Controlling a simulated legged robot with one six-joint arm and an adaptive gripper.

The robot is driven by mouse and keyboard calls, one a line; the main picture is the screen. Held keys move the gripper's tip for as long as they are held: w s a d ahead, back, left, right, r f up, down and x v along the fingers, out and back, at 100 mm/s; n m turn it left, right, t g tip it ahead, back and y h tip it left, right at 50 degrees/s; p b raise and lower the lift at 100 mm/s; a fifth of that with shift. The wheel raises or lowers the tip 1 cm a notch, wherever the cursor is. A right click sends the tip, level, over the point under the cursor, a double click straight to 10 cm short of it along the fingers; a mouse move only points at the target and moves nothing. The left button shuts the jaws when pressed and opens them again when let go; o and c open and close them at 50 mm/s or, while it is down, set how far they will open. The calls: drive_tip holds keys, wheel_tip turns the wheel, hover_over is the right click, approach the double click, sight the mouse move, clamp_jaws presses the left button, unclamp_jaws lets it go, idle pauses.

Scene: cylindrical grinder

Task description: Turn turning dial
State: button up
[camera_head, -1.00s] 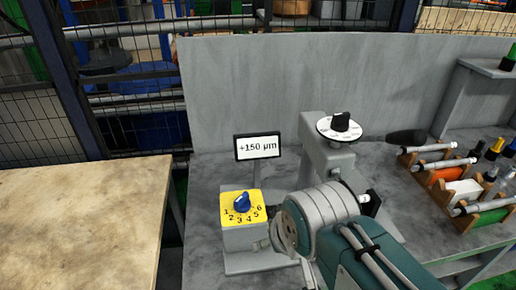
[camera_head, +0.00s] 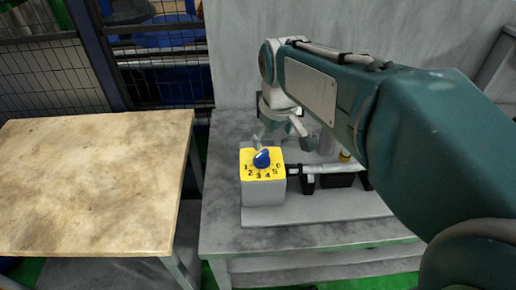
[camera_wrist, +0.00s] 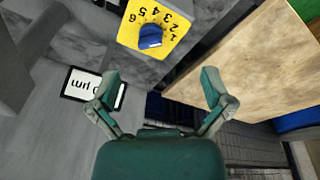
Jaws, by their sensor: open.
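The turning dial is a blue knob (camera_head: 262,159) on a yellow face (camera_head: 248,170) numbered 1 to 6, on top of a grey box (camera_head: 264,193). In the wrist view the knob (camera_wrist: 150,37) shows whole, beyond my fingertips and near the top of the picture. My gripper (camera_wrist: 160,76) is open and empty, its two fingers spread wide, with the knob apart from both. In the head view my gripper (camera_head: 281,138) hangs just behind and above the box. The display screen (camera_wrist: 80,84) is partly covered by a finger in the wrist view.
A wooden table (camera_head: 95,185) stands at the left, with a gap before the grey workbench (camera_head: 222,225). A bar with dark supports (camera_head: 308,180) lies right of the box. A grey panel (camera_head: 235,60) and wire fence (camera_head: 50,75) stand behind. My arm covers much of the right side.

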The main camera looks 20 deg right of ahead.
sight(260, 155)
drive_tip(key=w+f+n, duration=0.1)
drive_tip(key=w, duration=0.2)
drive_tip(key=w+f+n+g, duration=0.1)
drive_tip(key=w+f, duration=0.1)
drive_tip(key=w, duration=0.1)
drive_tip(key=w+f+g, duration=0.1)
drive_tip(key=w, duration=0.2)
drive_tip(key=shift+w+a+f+n, duration=0.1)
drive_tip(key=shift+w+f+n, duration=0.25)
drive_tip(key=shift+n, duration=0.05)
wheel_tip(260, 155, down, 11)
drive_tip(key=shift+r, duration=0.15)
drive_tip(key=shift+s, duration=0.1)
drive_tip(key=c, duration=1.1)
